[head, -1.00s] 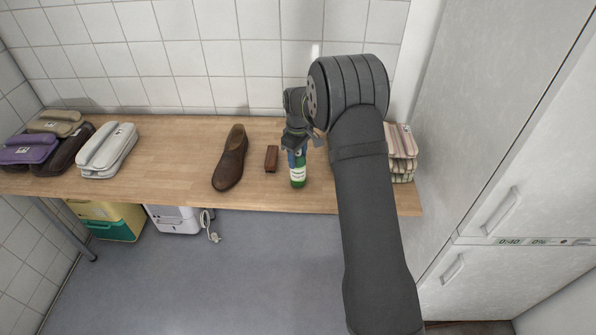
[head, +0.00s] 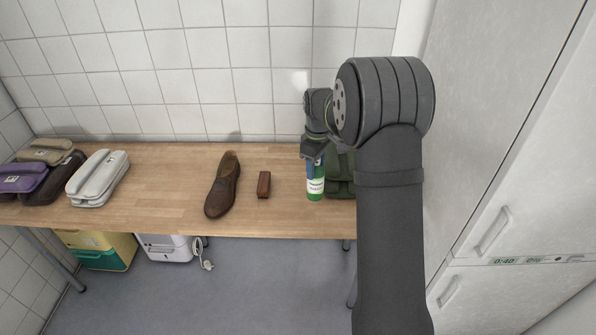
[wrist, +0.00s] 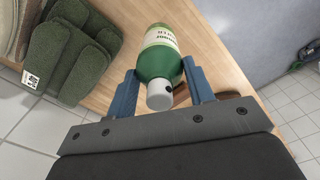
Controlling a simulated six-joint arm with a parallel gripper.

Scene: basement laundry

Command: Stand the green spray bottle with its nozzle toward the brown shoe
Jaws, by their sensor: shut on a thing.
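The green spray bottle (head: 316,188) has a white label and stands about upright at the right part of the wooden table; I cannot tell whether its base touches. My gripper (head: 314,168) is shut on it near the top. In the wrist view the blue fingers (wrist: 162,88) flank the bottle (wrist: 158,58) and its white cap (wrist: 157,98). A small dark nozzle spot on the cap faces the picture's right. The brown shoe (head: 222,186) lies left of the bottle in the head view, beyond a small brown block.
The brown block (head: 264,185) lies between shoe and bottle. Green folded cloth-like bundles (head: 341,172) are close on the bottle's right; they also show in the wrist view (wrist: 70,55). Grey (head: 98,178) and purple (head: 22,178) bundles are at the left. The wooden table (head: 165,190) is clear left of the shoe.

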